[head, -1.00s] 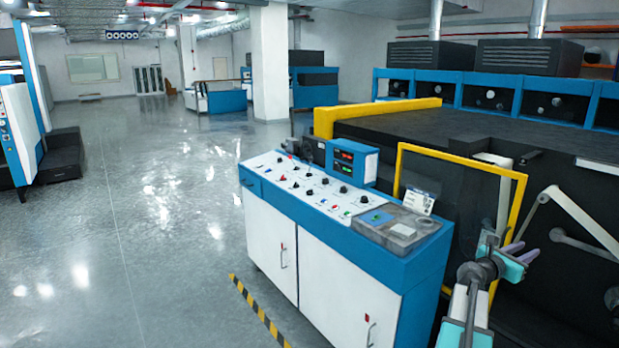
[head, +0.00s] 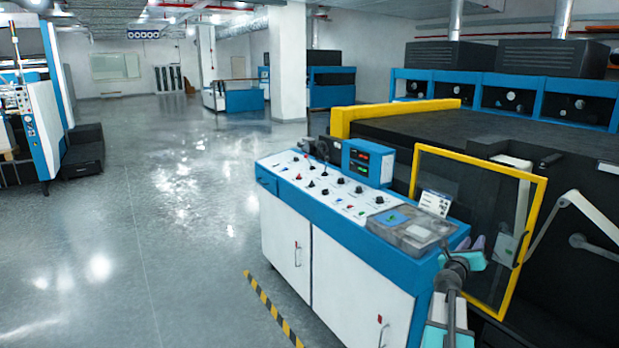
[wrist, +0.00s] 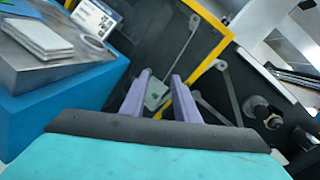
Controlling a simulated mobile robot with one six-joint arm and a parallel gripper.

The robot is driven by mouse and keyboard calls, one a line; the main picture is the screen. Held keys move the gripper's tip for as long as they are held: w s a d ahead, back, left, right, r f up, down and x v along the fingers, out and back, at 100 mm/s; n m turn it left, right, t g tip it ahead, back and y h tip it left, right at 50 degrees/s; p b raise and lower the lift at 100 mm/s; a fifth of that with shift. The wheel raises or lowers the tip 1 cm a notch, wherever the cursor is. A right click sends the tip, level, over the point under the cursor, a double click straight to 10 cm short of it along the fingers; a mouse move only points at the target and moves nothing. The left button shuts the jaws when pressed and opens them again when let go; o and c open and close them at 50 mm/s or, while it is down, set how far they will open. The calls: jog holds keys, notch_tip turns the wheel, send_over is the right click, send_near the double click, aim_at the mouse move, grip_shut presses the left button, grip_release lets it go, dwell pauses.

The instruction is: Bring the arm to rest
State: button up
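My gripper (head: 478,248) is at the lower right in the head view, at the right end of the blue and white control console (head: 345,265). The arm partly hides it there. In the wrist view, the two purple fingers of my gripper (wrist: 159,85) stand apart with nothing held between them. A small grey box on the machine behind (wrist: 156,94) shows through the gap. My arm is folded in close at the bottom right of the head view.
The yellow-framed guard (head: 530,225) stands just beyond my gripper. The console top carries a grey tray (head: 412,232) and a white card (head: 434,203). Open floor (head: 150,250) lies to the left, with a yellow-black floor stripe (head: 272,308) by the console.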

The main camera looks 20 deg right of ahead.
jog(key=w+a+f+n+t+y, duration=0.3)
jog(key=w+a+f+n+y, duration=0.2)
jog(key=w+a+n, duration=0.6)
jog(key=w+a+f+n+t+y, duration=0.3)
jog(key=w+a+f+n+y, duration=0.45)
jog(key=a, duration=0.75)
jog(key=a+f+n+g+y, duration=0.15)
jog(key=a+f+n, duration=0.3)
jog(key=a, duration=0.55)
jog(key=w+a+f+n+g+y, duration=0.15)
jog(key=a+f+n, duration=0.3)
jog(key=a, duration=0.45)
jog(key=a+f+n+g+y, duration=0.15)
jog(key=a+f+n, duration=0.3)
jog(key=a, duration=0.55)
jog(key=s+a+f+n+g, duration=0.4)
jog(key=s+a+f+n, duration=0.25)
jog(key=s, duration=0.35)
jog(key=s+a+f+n+g, duration=0.5)
jog(key=s+a+n, duration=0.1)
jog(key=s+a, duration=0.25)
jog(key=s+f+g+b, duration=0.5)
jog(key=s+f+b, duration=0.5)
jog(key=s+f, duration=1.6)
notch_tip(320, 180, down, 2)
jog(key=shift+d+f+m, duration=0.1)
jog(key=shift+d+m, duration=0.2)
jog(key=shift+m, duration=0.05)
